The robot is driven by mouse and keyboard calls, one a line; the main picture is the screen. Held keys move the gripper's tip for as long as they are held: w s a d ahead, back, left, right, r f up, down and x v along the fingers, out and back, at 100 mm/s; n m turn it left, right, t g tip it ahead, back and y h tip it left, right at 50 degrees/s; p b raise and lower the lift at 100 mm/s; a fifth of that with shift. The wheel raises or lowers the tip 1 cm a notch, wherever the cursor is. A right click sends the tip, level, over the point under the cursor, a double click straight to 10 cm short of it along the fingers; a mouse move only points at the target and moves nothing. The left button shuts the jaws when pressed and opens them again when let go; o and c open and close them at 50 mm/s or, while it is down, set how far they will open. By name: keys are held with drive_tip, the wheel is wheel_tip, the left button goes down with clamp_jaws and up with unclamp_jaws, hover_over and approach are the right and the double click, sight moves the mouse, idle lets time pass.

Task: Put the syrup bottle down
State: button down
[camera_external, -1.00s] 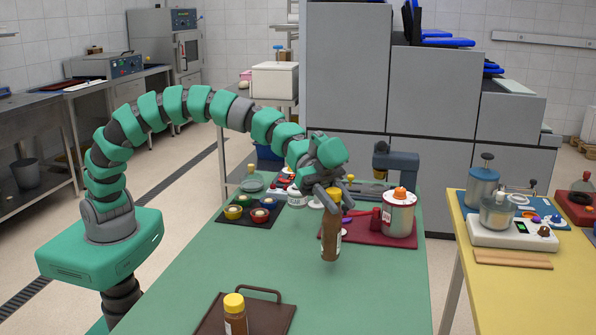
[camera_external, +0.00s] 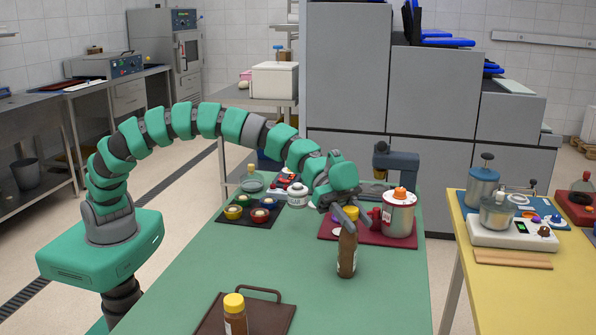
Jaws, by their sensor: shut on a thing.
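The syrup bottle (camera_external: 347,254) is brown with a yellow cap and a pale label. It is upright near the right part of the green table, in front of the dark red mat. My gripper (camera_external: 347,222) is shut on its upper part, just below the cap. The bottle's base is at or very close to the table top; I cannot tell whether it touches. A second brown bottle with a yellow cap (camera_external: 235,315) stands on the brown tray (camera_external: 270,317) at the table's front.
Behind the held bottle, a pot with an orange knob (camera_external: 398,214) stands on the dark red mat (camera_external: 333,233). Several small bowls sit on a black mat (camera_external: 236,219) at the left. The green table (camera_external: 290,262) is clear around the bottle. A yellow table (camera_external: 510,300) stands to the right.

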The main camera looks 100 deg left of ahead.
drive_tip(key=c, duration=1)
unclamp_jaws()
drive_tip(key=shift+s+a+r, duration=0.3)
drive_tip(key=v, duration=1.1)
drive_tip(key=shift+p, duration=0.45)
drive_tip(key=shift+s+f, duration=0.1)
drive_tip(key=shift+f, duration=0.05)
